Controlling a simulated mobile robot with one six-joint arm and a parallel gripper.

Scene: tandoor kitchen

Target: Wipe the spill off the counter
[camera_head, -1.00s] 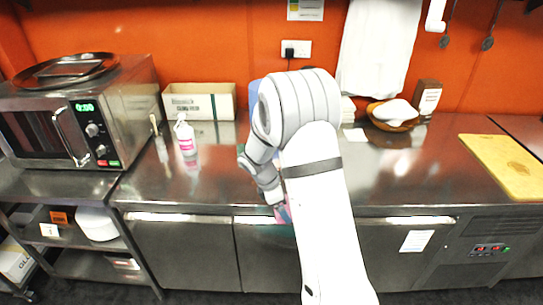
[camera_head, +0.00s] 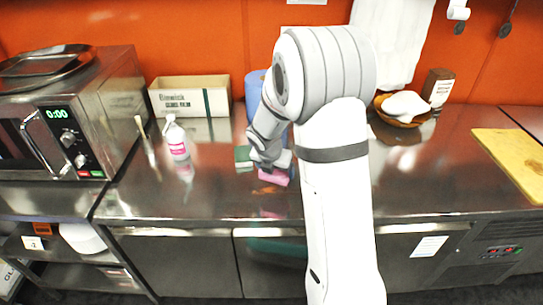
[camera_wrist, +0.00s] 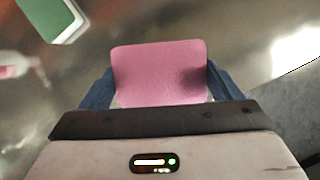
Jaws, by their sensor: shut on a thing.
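My gripper (camera_head: 270,160) is shut on a pink sponge (camera_head: 275,177), low over the steel counter (camera_head: 225,200) in the head view. In the wrist view the pink sponge (camera_wrist: 160,72) sits between the two dark fingers. I cannot tell whether it touches the counter. A faint orange-brown patch (camera_head: 266,190) shows on the counter just in front of the sponge; I cannot tell whether it is the spill or a reflection. My arm hides part of the counter behind it.
A green and white block (camera_head: 243,158) lies just left of my gripper. A spray bottle (camera_head: 176,140), a carton (camera_head: 190,100) and a microwave (camera_head: 65,125) stand further left. A bowl (camera_head: 402,118) and a yellow board (camera_head: 515,160) are at right. The front left counter is clear.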

